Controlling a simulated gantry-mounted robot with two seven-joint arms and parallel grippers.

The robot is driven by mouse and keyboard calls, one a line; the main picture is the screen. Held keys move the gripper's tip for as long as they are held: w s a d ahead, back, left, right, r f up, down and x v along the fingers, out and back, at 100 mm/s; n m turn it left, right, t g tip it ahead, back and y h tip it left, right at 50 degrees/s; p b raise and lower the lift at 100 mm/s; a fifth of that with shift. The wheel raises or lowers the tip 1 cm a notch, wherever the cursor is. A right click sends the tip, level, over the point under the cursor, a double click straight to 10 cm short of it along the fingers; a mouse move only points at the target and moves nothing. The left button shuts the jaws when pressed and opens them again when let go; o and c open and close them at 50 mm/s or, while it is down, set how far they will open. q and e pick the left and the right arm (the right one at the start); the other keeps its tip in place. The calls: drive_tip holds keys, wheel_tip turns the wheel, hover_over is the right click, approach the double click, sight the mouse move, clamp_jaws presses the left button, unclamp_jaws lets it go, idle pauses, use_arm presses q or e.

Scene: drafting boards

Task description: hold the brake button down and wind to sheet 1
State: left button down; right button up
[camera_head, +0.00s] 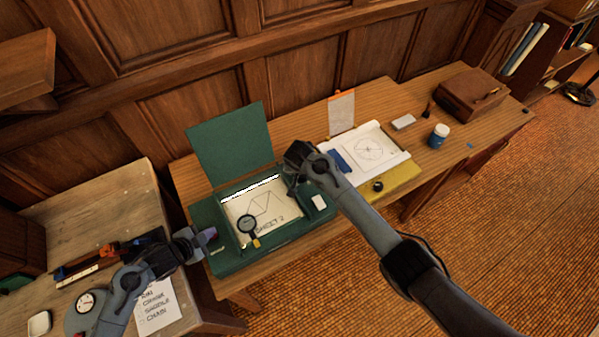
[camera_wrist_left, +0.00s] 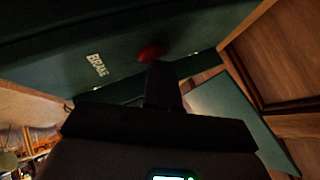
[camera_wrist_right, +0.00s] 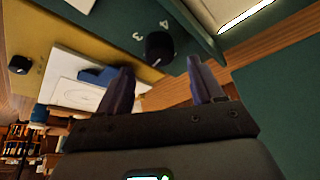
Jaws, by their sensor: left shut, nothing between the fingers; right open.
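The green sheet box (camera_head: 228,262) stands on the desk, its window reading "SHEET 2" (camera_head: 265,205). In the left wrist view the red brake button (camera_wrist_left: 151,53) is on the box's side beside the word BRAKE. My left gripper (camera_head: 209,234) is shut and empty at the box's left side. Its tip overlaps the button's lower edge; I cannot tell whether it presses it. A black knob (camera_wrist_right: 158,48) with the numbers 3 and 4 beside it shows in the right wrist view. My right gripper (camera_wrist_right: 160,66) is open, fingers apart, pointing toward the knob; in the head view the arm hides the knob.
A raised green panel (camera_head: 230,143) stands behind the box. A magnifier (camera_head: 249,226) lies over the window. Right of the box are a drawing sheet (camera_head: 385,160), a blue-and-white jar (camera_head: 438,136) and a brown case (camera_head: 470,96). A side table with a dial (camera_head: 86,302) is at the left.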

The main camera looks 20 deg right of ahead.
use_arm(q)
drive_tip(key=shift+s+f, duration=0.1)
use_arm(e)
drive_tip(key=shift+x, duration=2)
drive_tip(key=c, duration=1)
drive_tip(key=shift+c, duration=0.2)
